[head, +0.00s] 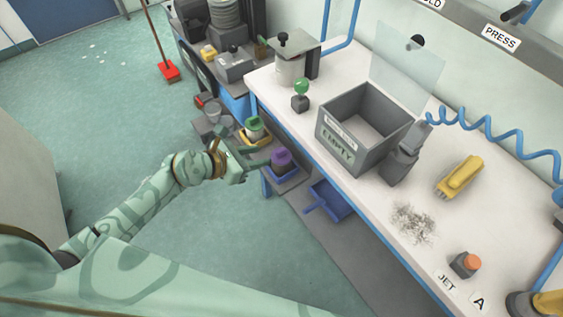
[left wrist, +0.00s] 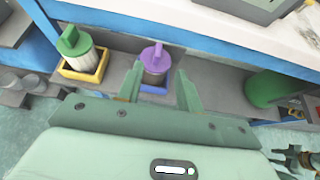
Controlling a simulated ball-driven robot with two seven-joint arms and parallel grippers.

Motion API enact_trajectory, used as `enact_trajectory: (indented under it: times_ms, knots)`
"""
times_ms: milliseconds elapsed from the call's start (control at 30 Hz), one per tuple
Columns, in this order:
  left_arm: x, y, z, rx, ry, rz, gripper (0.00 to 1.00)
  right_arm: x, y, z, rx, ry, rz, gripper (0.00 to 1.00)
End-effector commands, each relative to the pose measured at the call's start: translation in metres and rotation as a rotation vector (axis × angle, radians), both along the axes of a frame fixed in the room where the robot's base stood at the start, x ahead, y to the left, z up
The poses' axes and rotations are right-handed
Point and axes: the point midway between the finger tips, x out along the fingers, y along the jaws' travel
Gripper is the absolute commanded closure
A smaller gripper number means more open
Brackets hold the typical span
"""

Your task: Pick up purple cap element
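The purple cap element (head: 282,159) is a cylinder with a purple cap, standing in a blue tray (head: 288,179) on a low shelf beside the bench. It also shows in the left wrist view (left wrist: 156,58), upright, its purple top facing me. My left gripper (head: 263,157) is open, with its two green fingers pointing toward the purple cap element. In the left wrist view the gripper (left wrist: 160,85) has its fingers apart, on either side of the element's lower part. I cannot tell whether they touch it.
A green-capped element (left wrist: 78,50) stands in a yellow tray (left wrist: 88,76) left of the purple one. The white bench (head: 370,188) with a grey EMPTY box (head: 347,144) lies to the right. A green cylinder (left wrist: 268,88) is right of the purple element.

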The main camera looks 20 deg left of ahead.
Motion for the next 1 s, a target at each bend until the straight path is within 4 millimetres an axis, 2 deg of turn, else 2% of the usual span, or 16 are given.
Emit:
enact_trajectory:
  times_ms: [67,300,533,867,900,1000]
  knots:
    - [0.011,-0.009,-0.010,-0.004,0.002,0.001,0.64,0.001,0.000,-0.007,0.000,0.000,0.000,0.64]
    - [0.026,-0.020,-0.020,-0.004,0.002,0.001,0.64,0.001,0.001,-0.012,0.001,0.000,0.000,0.64]
    - [0.054,-0.037,-0.039,-0.005,0.003,0.002,0.64,-0.003,0.003,-0.029,0.005,0.011,-0.002,0.64]
    - [0.060,-0.041,-0.041,-0.002,0.000,0.001,0.64,-0.002,0.005,-0.030,0.007,0.010,-0.003,0.64]
    - [0.060,-0.041,-0.041,-0.002,0.000,0.001,0.75,-0.002,0.005,-0.030,0.007,0.010,-0.003,0.64]
    - [0.060,-0.041,-0.041,-0.003,0.001,0.001,1.00,-0.002,0.005,-0.030,0.007,0.010,-0.003,0.64]
